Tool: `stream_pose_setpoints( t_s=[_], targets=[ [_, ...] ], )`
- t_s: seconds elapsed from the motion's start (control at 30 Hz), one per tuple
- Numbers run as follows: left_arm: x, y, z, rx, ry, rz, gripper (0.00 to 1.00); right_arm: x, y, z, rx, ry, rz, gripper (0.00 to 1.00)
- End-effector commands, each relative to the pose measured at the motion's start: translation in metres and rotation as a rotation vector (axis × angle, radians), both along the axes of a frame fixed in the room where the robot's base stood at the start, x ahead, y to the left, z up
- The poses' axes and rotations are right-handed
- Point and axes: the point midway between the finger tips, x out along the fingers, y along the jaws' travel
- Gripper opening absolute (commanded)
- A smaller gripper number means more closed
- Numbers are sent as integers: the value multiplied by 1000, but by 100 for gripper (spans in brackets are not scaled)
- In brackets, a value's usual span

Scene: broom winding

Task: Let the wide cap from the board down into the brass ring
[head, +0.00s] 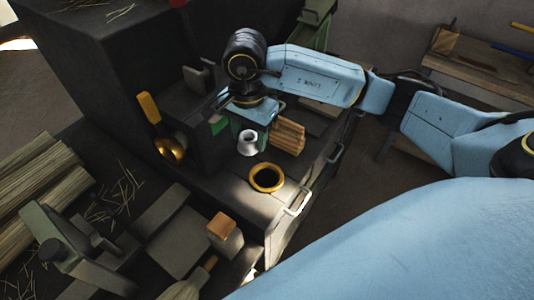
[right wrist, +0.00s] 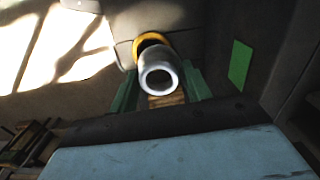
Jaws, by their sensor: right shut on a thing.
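The wide cap (head: 248,146) is a pale silver, hollow piece with a flared lower end. My right gripper (head: 250,128) is shut on it and holds it behind and slightly left of the brass ring in the head view. The brass ring (head: 266,190) lies on the dark bench top around a dark opening. In the right wrist view, the cap (right wrist: 160,73) shows its open end between the green fingers of the right gripper (right wrist: 158,90). It partly covers the brass ring (right wrist: 138,44) there. My left gripper is not in view.
Stacked wooden strips (head: 289,137) stand right of the cap. A dark block with a green patch (head: 218,124) stands to its left. A yellow-handled brass tool (head: 150,110) is farther left. A pale handle (head: 298,204) is at the bench edge. Straw bundles (head: 38,178) lie far left.

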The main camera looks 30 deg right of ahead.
Motion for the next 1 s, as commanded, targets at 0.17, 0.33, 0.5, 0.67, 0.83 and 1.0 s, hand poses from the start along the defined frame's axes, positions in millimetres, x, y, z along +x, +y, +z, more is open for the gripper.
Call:
stream_pose_setpoints(
  t_s=[0.17,0.33,0.5,0.67,0.83,1.0],
  targets=[
    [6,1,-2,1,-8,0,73,-3,-6,-18,3,9,-428,27],
    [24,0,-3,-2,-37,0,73,-6,-13,-34,3,16,-844,27],
    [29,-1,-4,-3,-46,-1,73,-10,-21,-51,0,23,-1260,27],
    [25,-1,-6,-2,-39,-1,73,-14,-28,-64,-3,23,-1619,27],
    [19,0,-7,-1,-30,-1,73,-16,-33,-74,-6,22,-1884,27],
    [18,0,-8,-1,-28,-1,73,-18,-36,-78,-7,20,-2002,27]
  ],
)
